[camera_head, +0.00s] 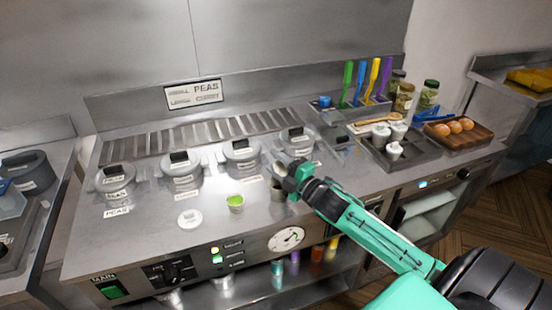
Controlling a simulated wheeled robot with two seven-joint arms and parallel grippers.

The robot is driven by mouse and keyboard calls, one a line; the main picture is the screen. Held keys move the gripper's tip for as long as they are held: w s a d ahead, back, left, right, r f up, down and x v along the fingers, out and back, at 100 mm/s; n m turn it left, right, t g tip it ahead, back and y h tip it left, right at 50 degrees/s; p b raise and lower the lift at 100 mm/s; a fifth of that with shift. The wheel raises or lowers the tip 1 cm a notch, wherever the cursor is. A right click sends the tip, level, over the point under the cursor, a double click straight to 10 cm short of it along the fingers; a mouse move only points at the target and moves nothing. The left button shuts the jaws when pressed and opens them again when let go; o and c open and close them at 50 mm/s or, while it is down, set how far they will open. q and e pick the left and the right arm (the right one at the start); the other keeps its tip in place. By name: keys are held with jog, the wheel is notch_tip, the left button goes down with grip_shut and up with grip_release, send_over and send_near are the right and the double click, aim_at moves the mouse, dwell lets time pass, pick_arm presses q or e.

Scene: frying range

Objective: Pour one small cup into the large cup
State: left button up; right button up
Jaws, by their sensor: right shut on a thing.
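A small pale cup (235,205) with bright green contents stands upright on the steel worktop, left of my right gripper. My right gripper (284,182) reaches in from the lower right and is shut on a small grey cup (278,193). The gripper hides much of this cup, and I cannot see its contents or whether it is tilted. Several white cups (394,151) stand in a dark tray at the right. I cannot tell for sure which cup is the large one. My left gripper is out of view.
A white round lid-like piece (190,218) lies left of the green-filled cup. Several lidded grey pots (182,170) line the worktop behind. Colored utensils (360,82), jars (404,97) and a wooden tray (440,141) of brown eggs stand at the right. The front left worktop is clear.

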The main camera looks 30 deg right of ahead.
jog(key=shift+d+r+m+p, duration=0.25)
jog(key=shift+m+p, duration=0.2)
jog(key=shift+m, duration=0.45)
jog(key=shift+w+r+m+h+p, duration=0.15)
jog(key=shift+m+h+p, duration=0.25)
jog(key=shift+m, duration=0.5)
jog(key=m, duration=0.1)
jog(key=m+p, duration=0.1)
jog(key=m, duration=0.3)
jog(key=shift+d+r+g, duration=0.15)
jog(key=shift+d+g, duration=0.2)
jog(key=shift+g, duration=0.05)
jog(key=m+p, duration=0.1)
jog(key=m, duration=0.2)
jog(key=shift+d+h, duration=0.1)
jog(key=shift+h, duration=0.2)
jog(key=m+g+p, duration=0.1)
jog(key=m+p, duration=0.3)
jog(key=m, duration=0.1)
pick_arm(q)
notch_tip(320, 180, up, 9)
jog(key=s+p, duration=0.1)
jog(key=p, duration=0.1)
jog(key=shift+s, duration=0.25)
pick_arm(e)
jog(key=shift+r, duration=0.9)
